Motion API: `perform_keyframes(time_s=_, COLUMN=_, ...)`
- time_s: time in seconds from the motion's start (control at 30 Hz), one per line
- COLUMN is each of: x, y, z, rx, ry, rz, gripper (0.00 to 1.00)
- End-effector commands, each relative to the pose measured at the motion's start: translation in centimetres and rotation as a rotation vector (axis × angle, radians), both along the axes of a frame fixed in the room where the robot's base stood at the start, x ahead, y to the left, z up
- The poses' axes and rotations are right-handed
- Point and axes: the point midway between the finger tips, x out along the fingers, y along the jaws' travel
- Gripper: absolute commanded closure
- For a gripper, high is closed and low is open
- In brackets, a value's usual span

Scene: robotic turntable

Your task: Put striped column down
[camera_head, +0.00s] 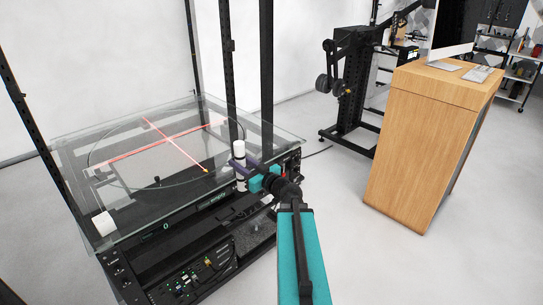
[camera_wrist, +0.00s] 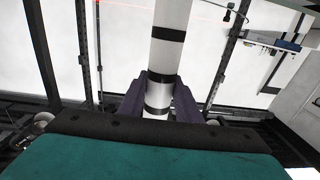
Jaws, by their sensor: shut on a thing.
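The striped column (camera_wrist: 167,52) is white with black bands. In the wrist view it stands upright between the two dark purple fingers of my gripper (camera_wrist: 160,98), which are shut on its lower part. In the head view the striped column (camera_head: 239,150) is at the right front edge of the glass turntable (camera_head: 130,215). My gripper (camera_head: 243,167) reaches it from the front right. Whether the column's foot touches a surface is hidden.
A red laser cross (camera_head: 165,140) lies on the turntable. A white cylinder (camera_head: 103,223) is at its left front corner. Black posts (camera_head: 266,70) rise behind. A wooden cabinet (camera_head: 420,140) stands at the right, with open floor between.

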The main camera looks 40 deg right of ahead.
Motion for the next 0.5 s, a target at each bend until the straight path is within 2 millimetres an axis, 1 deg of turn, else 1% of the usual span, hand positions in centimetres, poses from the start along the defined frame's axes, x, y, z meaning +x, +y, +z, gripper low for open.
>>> perform_keyframes(time_s=0.03, x=0.7, y=2.2, z=-0.2, rx=0.001, ry=0.001, rz=0.051, gripper=0.97)
perform_keyframes(time_s=0.17, x=2.1, y=7.6, z=-0.7, rx=0.0, ry=0.003, rz=0.181, gripper=0.97)
perform_keyframes(time_s=0.2, x=2.4, y=9.3, z=-0.8, rx=0.0, ry=0.003, rz=0.222, gripper=0.97)
perform_keyframes(time_s=0.27, x=2.7, y=11.8, z=-1.0, rx=-0.001, ry=0.005, rz=0.283, gripper=0.97)
perform_keyframes(time_s=0.3, x=2.9, y=13.6, z=-1.2, rx=-0.001, ry=0.005, rz=0.325, gripper=0.97)
perform_keyframes(time_s=0.37, x=3.1, y=16.2, z=-1.5, rx=-0.001, ry=0.006, rz=0.387, gripper=0.97)
perform_keyframes(time_s=0.4, x=3.1, y=17.8, z=-1.6, rx=-0.001, ry=0.007, rz=0.428, gripper=0.97)
perform_keyframes(time_s=0.47, x=3.1, y=20.4, z=-1.9, rx=0.0, ry=0.007, rz=0.492, gripper=0.97)
perform_keyframes(time_s=0.5, x=3.0, y=22.1, z=-2.1, rx=0.0, ry=0.007, rz=0.535, gripper=0.97)
